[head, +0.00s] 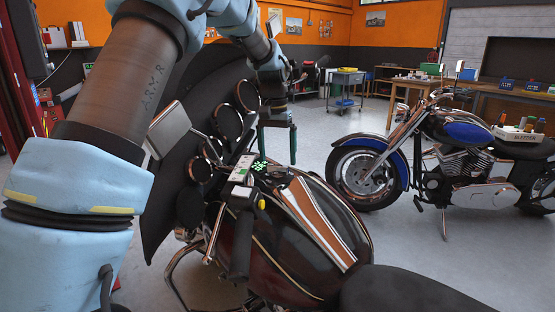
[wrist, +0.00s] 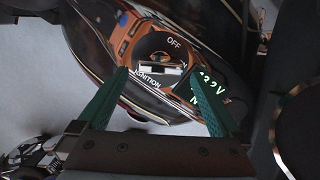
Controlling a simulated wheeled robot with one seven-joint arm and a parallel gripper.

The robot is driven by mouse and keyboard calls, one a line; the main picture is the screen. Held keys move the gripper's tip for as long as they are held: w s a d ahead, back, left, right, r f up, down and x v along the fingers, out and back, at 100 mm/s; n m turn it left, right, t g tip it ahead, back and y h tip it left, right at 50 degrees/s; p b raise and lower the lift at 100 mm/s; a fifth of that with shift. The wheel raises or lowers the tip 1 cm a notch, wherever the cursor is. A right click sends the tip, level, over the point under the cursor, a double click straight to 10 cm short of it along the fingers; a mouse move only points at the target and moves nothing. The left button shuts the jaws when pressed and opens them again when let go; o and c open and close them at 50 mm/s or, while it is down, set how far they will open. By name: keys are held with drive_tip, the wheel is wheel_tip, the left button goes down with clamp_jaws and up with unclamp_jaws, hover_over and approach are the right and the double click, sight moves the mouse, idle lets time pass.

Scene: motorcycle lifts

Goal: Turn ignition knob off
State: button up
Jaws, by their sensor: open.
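The ignition switch (wrist: 147,52) shows in the wrist view as a dark round face in an orange-brown surround. It carries the words OFF and IGNITION, with a partly covered label at its right. A pale bar-shaped knob (wrist: 160,68) crosses the middle of the face. My gripper (wrist: 158,73) is open, with one green finger on each side of the switch face and the knob between the tips. I cannot tell whether either finger touches it.
A lit green readout (wrist: 211,86) is beside the right finger. The windshield (head: 165,205), round gauges (head: 228,122) and handlebar grip (head: 242,245) crowd the arm. A blue motorcycle (head: 465,130) stands to the right, with open floor between. A cart (head: 347,90) is farther back.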

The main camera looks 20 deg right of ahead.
drive_tip(key=shift+f, duration=1.1)
drive_tip(key=c, duration=1.2)
drive_tip(key=shift+r+n+p, duration=0.1)
drive_tip(key=shift+n+p, duration=0.2)
drive_tip(key=shift+n, duration=0.1)
drive_tip(key=n+p, duration=0.2)
drive_tip(key=n, duration=0.3)
drive_tip(key=shift+a+n+h, duration=0.1)
drive_tip(key=shift+n+h, duration=0.2)
drive_tip(key=n+p, duration=0.1)
drive_tip(key=n, duration=0.4)
drive_tip(key=shift+w+a, duration=0.1)
drive_tip(key=shift+a, duration=0.05)
drive_tip(key=shift+n+p, duration=0.3)
drive_tip(key=shift+n, duration=0.1)
